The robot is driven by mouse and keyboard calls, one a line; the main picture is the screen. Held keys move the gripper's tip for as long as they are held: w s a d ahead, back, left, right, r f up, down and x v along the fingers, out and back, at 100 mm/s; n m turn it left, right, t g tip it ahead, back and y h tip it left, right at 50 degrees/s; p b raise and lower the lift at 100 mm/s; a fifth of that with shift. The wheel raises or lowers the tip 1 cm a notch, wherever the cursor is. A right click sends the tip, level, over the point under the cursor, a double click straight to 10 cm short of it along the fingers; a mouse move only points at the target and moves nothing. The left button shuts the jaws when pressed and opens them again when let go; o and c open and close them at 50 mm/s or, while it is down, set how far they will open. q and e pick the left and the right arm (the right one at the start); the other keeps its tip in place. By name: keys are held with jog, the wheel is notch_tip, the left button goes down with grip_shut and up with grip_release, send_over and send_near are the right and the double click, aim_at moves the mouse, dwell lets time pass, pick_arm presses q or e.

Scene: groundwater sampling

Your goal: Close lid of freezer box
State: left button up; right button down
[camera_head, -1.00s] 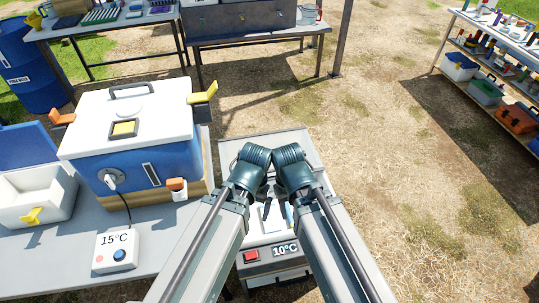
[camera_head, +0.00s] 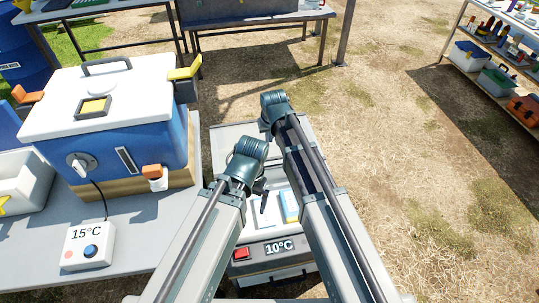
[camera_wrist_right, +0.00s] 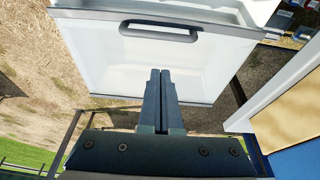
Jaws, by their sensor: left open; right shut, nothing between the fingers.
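The freezer box is the grey box (camera_head: 255,250) with a red button and a 10°C display, low in the middle of the head view. Its lid (camera_head: 228,143) stands open at the far side.
A blue cooler (camera_head: 150,150) with a closed white lid stands on the table at left, close beside the freezer box. A 15°C control unit (camera_head: 88,245) sits in front of it. A blue-and-white item (camera_head: 289,205) lies in the freezer box. Ground to the right is clear.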

pick_arm(q)
jog(key=shift+w+f, duration=0.2)
jog(key=shift+f, duration=0.3)
pick_arm(e)
jog(key=w, duration=0.3)
jog(key=shift+a+f, duration=0.2)
jog(key=shift+f, duration=0.1)
jog(key=b, duration=1)
send_over(269, 163)
jog(key=w, duration=0.4)
jog(key=f, duration=0.6)
jog(key=a+f, duration=0.1)
jog(key=f, duration=0.2)
jog(key=shift+f, duration=0.3)
jog(key=s, duration=0.1)
jog(key=s+d, duration=0.1)
jog(key=s, duration=0.1)
jog(key=shift+s+f, duration=0.2)
jog(key=shift+s, duration=0.25)
pick_arm(q)
notch_tip(269, 163, down, 10)
jog(key=shift+d, duration=0.1)
pick_arm(e)
jog(key=shift+s, duration=0.1)
